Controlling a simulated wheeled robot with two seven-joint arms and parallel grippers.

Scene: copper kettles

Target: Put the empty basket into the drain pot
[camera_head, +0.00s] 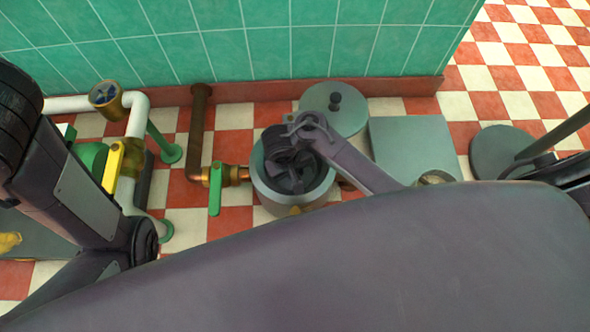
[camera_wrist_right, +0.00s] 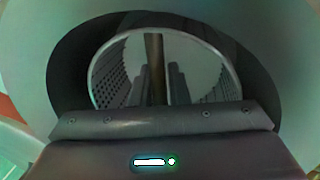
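The grey round pot (camera_head: 263,190) stands on the tiled floor beside a brass valve. My right gripper (camera_head: 292,172) is over its mouth and points down into it. In the right wrist view, the perforated basket (camera_wrist_right: 112,83) sits within a dark round opening, and its inside looks empty. A brown bar (camera_wrist_right: 155,60) runs across it. The two fingers of my right gripper (camera_wrist_right: 158,88) flank this bar closely; whether they press on it cannot be told. The gripper hides most of the basket in the head view. My left arm is at the left, its gripper out of view.
A pipe with a green-handled valve (camera_head: 215,188) is left of the pot. A green tiled wall (camera_head: 270,50) stands behind. Yellow and green pipework (camera_head: 112,165) is near my left arm.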

